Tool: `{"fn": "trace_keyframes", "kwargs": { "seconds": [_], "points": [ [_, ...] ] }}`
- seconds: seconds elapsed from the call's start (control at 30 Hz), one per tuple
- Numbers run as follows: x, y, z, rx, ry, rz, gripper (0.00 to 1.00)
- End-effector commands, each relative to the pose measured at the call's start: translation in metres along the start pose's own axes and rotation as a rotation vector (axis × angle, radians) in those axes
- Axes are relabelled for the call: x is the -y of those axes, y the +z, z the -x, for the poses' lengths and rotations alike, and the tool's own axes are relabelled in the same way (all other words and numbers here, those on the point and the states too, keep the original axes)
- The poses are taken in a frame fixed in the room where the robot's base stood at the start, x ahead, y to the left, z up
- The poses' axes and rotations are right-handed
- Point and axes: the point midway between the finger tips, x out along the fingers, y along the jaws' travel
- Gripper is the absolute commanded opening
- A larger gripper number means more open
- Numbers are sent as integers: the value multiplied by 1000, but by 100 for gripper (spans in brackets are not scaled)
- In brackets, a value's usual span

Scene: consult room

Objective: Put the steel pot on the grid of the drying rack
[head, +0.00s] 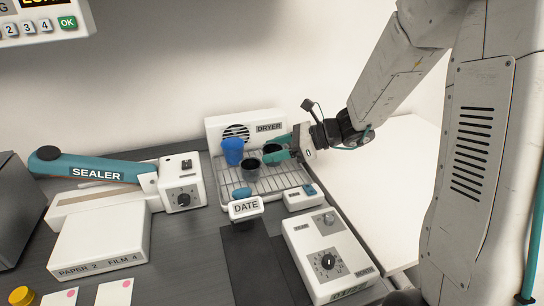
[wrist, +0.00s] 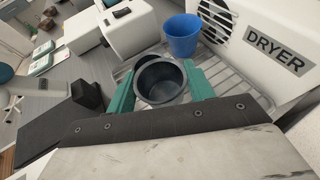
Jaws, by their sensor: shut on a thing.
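The steel pot (head: 251,171) is a small round dark-grey vessel, open at the top and upright. My gripper (head: 264,156) comes in from the right with its teal fingers at the pot. In the wrist view the pot (wrist: 160,82) sits between the two fingers of my gripper (wrist: 161,88), one on each side, shut on it. The drying rack's wire grid (head: 284,180) lies beneath the pot, in front of the white dryer (head: 216,128). Whether the pot's base touches the grid is hidden.
A blue cup (head: 232,151) stands on the grid, just left of and behind the pot. A DATE stamp (head: 246,208) and a small white device (head: 301,197) are at the grid's front. A sealer (head: 95,172) is to the left. The grid's right part looks clear.

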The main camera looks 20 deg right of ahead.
Motion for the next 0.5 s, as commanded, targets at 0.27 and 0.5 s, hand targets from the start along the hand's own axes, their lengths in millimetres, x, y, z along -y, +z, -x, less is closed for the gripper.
{"fn": "trace_keyframes", "kwargs": {
  "seconds": [0.27,0.5],
  "points": [
    [2,-34,-12,0,-1,-3,30],
    [1,-34,-13,0,-1,0,30]
  ]
}}
